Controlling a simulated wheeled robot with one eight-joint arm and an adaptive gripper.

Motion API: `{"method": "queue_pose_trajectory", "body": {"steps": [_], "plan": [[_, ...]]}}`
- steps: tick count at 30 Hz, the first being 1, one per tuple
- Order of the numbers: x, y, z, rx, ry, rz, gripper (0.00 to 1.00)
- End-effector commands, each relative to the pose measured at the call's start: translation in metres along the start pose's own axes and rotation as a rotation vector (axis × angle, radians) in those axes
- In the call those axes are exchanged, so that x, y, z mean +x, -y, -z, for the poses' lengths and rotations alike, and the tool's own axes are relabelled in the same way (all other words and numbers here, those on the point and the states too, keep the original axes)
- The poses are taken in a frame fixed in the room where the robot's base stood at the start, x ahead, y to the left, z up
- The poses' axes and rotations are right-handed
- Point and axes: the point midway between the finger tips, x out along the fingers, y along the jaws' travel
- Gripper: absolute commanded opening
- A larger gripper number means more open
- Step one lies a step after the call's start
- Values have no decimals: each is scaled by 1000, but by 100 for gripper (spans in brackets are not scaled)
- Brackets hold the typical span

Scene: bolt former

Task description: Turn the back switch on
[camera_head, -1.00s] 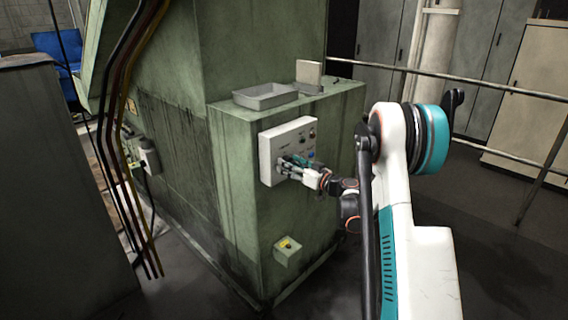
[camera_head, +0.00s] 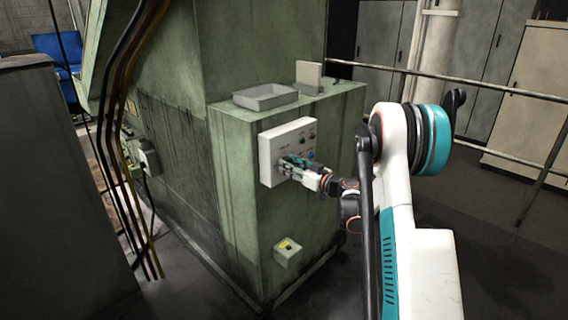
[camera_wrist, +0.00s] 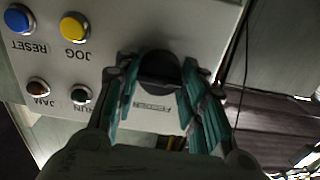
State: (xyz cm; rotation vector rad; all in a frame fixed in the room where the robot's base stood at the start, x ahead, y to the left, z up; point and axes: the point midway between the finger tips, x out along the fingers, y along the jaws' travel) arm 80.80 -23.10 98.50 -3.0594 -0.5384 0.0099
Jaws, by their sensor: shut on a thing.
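A white control panel (camera_head: 270,150) is on the front of the green machine cabinet. My gripper (camera_head: 287,163) is at the panel's lower part, with its fingers against it. In the wrist view, the teal fingers of my gripper (camera_wrist: 158,82) are closed around a black knob (camera_wrist: 160,64), one finger on each side. A small label (camera_wrist: 152,108) sits beside the knob, too blurred to read surely. The knob's pointer and setting are hidden. In the head view the fingers cover the knob.
In the wrist view, a blue RESET button (camera_wrist: 19,19), a yellow JOG button (camera_wrist: 74,27) and JAM (camera_wrist: 38,87) and RUN (camera_wrist: 81,95) lamps are left of the knob. A grey tray (camera_head: 265,97) lies on the cabinet. A small box (camera_head: 287,252) is below the panel.

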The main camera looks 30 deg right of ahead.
Motion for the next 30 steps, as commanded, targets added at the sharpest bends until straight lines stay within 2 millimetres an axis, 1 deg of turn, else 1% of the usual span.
{"method": "queue_pose_trajectory", "body": {"steps": [9, 17, 24, 27, 30], "plan": [[0, 0, -1, 365, 0, 0, 0], [0, 0, -1, 497, 0, -1, 0], [0, 0, -1, 784, 0, -1, 0], [0, 0, 0, 876, -1, -1, 0], [0, 0, 0, 921, -1, -1, 0]]}}
